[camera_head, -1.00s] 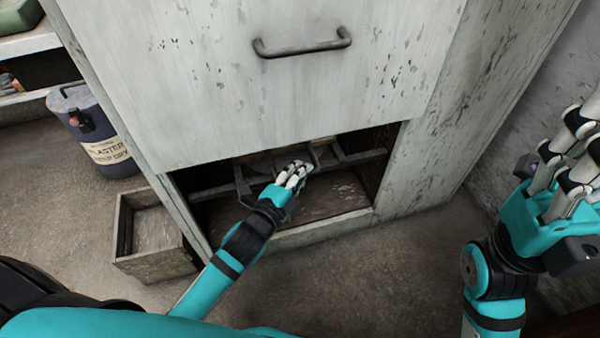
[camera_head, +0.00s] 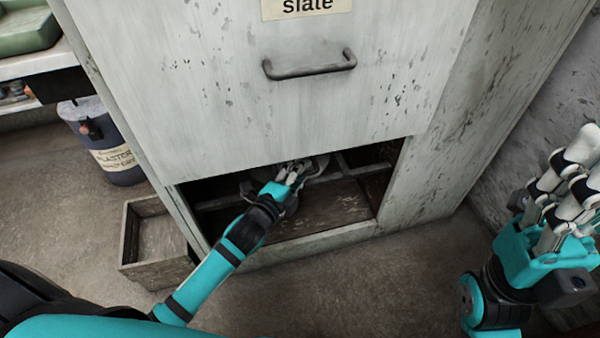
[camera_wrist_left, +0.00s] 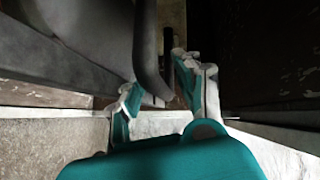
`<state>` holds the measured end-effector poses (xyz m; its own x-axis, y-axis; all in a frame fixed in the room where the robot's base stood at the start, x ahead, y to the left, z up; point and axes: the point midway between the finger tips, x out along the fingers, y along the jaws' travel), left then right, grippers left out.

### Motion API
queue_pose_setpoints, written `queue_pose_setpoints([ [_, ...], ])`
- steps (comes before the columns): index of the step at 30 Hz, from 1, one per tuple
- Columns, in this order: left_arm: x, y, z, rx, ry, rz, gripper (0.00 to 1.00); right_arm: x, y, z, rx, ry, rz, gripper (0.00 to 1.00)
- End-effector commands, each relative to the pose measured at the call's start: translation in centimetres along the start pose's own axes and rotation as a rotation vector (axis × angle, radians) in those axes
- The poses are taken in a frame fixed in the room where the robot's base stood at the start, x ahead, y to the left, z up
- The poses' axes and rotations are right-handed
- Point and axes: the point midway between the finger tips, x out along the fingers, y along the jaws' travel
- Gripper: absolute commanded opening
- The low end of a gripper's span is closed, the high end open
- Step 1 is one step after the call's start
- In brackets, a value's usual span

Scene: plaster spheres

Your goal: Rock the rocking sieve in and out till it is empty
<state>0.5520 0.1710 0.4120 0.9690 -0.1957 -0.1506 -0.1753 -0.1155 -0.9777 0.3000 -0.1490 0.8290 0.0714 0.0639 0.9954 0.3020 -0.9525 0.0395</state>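The rocking sieve (camera_head: 341,165) is a dark frame inside the low opening of the pale cabinet; the front panel hides most of it. My left gripper (camera_head: 298,172) reaches into this opening. In the left wrist view, its fingers (camera_wrist_left: 165,85) lie on both sides of a dark curved handle (camera_wrist_left: 148,50) of the sieve and appear closed around it. What lies in the sieve is hidden. My right gripper (camera_head: 572,170) is raised at the right, fingers extended, open and empty, away from the cabinet.
Floor in front is clear; a wall rises at right.

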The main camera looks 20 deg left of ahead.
Motion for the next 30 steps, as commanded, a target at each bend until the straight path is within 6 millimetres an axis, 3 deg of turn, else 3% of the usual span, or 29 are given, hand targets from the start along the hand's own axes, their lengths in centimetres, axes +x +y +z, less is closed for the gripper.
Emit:
queue_pose_setpoints([
  [11, -0.8, 0.0, -0.1, -0.003, 0.003, -0.001, 0.36, 0.1, 0.0, 0.0, 0.0, 0.001, -0.001, 0.36],
  [24, -9.3, 0.0, -0.1, -0.002, 0.003, 0.001, 0.36, 0.1, 0.0, 0.0, 0.0, 0.001, 0.0, 0.36],
  [30, -11.5, 0.0, -0.1, -0.001, 0.002, -0.001, 0.36, 0.1, 0.0, 0.0, 0.0, 0.001, 0.0, 0.36],
])
